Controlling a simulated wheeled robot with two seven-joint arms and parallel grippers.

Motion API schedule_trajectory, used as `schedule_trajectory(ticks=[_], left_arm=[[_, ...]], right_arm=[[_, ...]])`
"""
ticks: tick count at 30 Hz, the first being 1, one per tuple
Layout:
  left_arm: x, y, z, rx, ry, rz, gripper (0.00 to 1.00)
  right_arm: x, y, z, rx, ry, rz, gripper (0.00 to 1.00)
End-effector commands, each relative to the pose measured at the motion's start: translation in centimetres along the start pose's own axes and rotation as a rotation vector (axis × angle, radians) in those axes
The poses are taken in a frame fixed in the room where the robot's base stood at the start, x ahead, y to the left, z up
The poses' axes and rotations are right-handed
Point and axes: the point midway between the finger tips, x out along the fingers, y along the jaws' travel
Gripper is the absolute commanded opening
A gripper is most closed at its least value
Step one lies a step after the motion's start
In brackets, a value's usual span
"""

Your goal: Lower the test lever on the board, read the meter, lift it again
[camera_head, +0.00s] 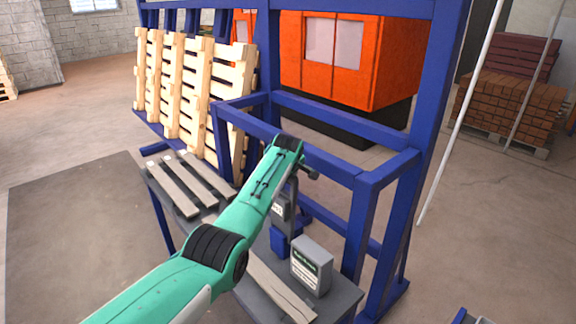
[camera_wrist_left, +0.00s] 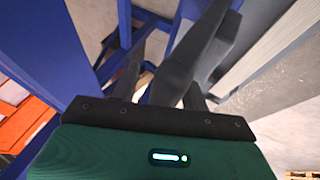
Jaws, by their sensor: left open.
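My left arm reaches over the bench, and its gripper (camera_head: 303,172) is by a grey upright post (camera_head: 294,200). The gripper also shows in the left wrist view (camera_wrist_left: 162,78), open, its dark fingers blurring into dark shapes behind. I cannot tell whether it touches the lever, which I cannot pick out clearly. A grey meter box (camera_head: 312,265) with a dark green display stands on the bench to the right of the post; its reading is too small to make out. A blue block (camera_head: 281,240) with a small pale label above it sits beside the post. My right gripper is out of view.
The grey bench (camera_head: 339,301) carries loose wooden planks (camera_head: 173,189). A blue steel frame (camera_head: 359,215) stands close behind and right of the post. Pallets (camera_head: 187,95) lean at the back left. An orange machine (camera_head: 352,60) is behind. Floor at the left is clear.

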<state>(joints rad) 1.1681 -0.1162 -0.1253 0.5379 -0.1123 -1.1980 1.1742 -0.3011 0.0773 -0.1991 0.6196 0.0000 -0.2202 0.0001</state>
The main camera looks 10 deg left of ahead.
Motion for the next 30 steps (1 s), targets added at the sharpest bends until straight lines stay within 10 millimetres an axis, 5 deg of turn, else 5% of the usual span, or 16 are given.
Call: schedule_trajectory(ticks=[24, 30], left_arm=[[-11.7, 0.2, 0.1, 0.001, 0.005, 0.01, 0.45], [-13.1, 0.1, 0.0, 0.0, 0.003, 0.007, 0.45]], right_arm=[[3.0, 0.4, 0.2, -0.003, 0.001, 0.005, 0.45], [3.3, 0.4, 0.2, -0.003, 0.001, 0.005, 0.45]])
